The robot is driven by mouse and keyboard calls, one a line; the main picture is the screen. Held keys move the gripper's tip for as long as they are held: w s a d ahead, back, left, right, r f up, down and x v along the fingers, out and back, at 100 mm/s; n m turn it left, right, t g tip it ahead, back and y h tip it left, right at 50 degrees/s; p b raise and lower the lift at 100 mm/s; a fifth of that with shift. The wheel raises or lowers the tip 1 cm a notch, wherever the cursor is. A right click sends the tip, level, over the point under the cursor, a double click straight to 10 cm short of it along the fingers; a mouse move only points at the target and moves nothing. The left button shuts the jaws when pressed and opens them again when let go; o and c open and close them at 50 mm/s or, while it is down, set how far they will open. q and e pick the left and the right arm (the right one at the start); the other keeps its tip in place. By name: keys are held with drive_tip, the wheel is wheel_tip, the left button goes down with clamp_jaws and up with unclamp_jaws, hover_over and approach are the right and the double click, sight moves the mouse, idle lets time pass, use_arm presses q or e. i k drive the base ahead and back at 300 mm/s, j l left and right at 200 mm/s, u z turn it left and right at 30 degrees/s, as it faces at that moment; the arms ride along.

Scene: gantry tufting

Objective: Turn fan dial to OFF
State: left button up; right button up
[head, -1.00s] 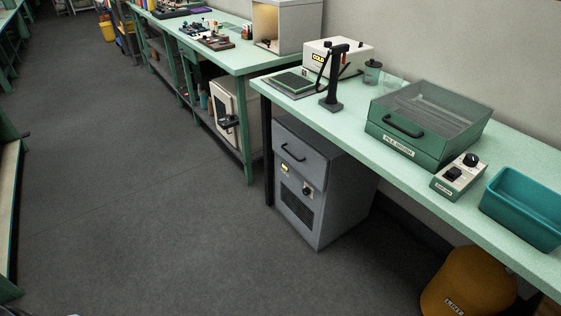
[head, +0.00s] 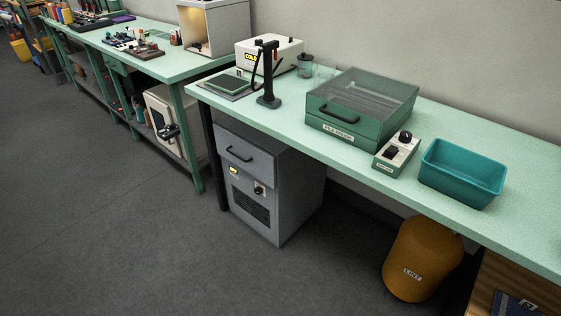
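Two dials are in the head view, and I cannot read which is the fan's. One dark dial (head: 259,188) is on the front of the grey cabinet (head: 285,190) under the bench, beside a lit yellow indicator (head: 234,171) and above a dark grille (head: 252,207). The other is a black knob (head: 405,137) on top of a small cream and green control box (head: 386,165) on the bench, with a black switch (head: 391,153) near it. The dial markings are too small to read. Neither gripper is in view.
The pale green bench (head: 350,172) also carries a green lidded box (head: 345,134), a teal tray (head: 455,185) and a black stand (head: 268,100). A yellow lint bin (head: 422,255) stands beneath. Open grey floor (head: 110,240) lies in front of the cabinet.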

sight(258, 191)
drive_tip(key=i+j+z, duration=0.1)
drive_tip(key=z, duration=0.65)
drive_tip(key=i+j+z, duration=0.15)
drive_tip(key=j+z, duration=0.15)
drive_tip(key=j, duration=0.15)
drive_tip(key=i+j+z, duration=0.1)
drive_tip(key=j+z, duration=0.25)
drive_tip(key=j, duration=0.15)
drive_tip(key=j+z, duration=0.3)
drive_tip(key=j, duration=0.15)
